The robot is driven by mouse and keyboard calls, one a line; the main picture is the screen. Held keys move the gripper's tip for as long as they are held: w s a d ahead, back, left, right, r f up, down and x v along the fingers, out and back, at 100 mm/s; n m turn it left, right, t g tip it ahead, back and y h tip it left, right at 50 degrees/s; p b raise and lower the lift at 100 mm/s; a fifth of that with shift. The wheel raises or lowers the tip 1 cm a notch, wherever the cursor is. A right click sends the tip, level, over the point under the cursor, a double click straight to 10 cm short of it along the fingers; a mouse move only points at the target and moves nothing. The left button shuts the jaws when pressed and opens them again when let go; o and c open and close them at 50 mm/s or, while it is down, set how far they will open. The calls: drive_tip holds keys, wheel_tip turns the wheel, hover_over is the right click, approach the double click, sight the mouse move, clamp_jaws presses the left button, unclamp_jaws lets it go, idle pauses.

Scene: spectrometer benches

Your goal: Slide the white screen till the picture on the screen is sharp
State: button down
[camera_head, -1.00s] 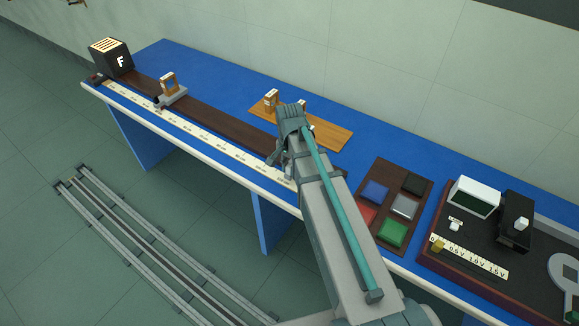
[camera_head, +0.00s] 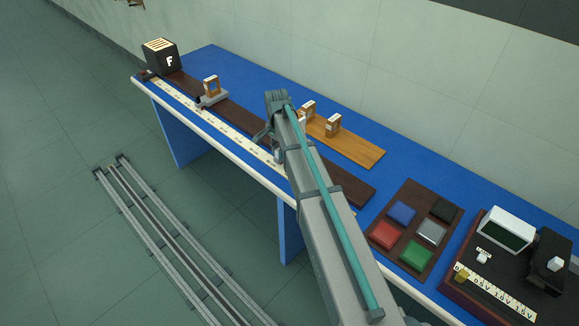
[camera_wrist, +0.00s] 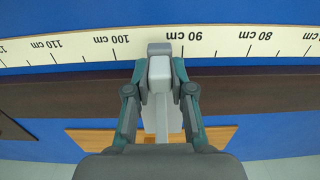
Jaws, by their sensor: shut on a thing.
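My gripper (camera_wrist: 160,72) is shut on a pale grey block of the screen's carriage, beside the scale between the 90 and 100 cm marks. The screen (camera_wrist: 154,118) shows as a pale upright plate between my fingers in the wrist view. In the head view my arm hides most of it, and its face and any picture on it cannot be seen. My gripper (camera_head: 266,132) is over the dark rail (camera_head: 240,117) there. A black lamp box with a bright F (camera_head: 160,57) stands at the rail's far left end. A wood-framed lens (camera_head: 211,88) stands on the rail between.
A wooden board (camera_head: 355,148) with two framed lenses (camera_head: 333,125) lies behind the rail. A tray of coloured squares (camera_head: 415,226) and a dark instrument tray (camera_head: 458,286) are at right. The rail between the lens and my gripper looks clear.

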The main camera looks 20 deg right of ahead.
drive_tip(key=w+a, duration=0.2)
drive_tip(key=w, duration=0.1)
drive_tip(key=w+a, duration=0.2)
drive_tip(key=w, duration=0.2)
drive_tip(key=w+a+b, duration=0.1)
drive_tip(key=w+a, duration=0.2)
drive_tip(key=w, duration=0.1)
drive_tip(key=shift+w+a, duration=0.1)
drive_tip(key=c, duration=1)
unclamp_jaws()
wheel_tip(320, 180, up, 12)
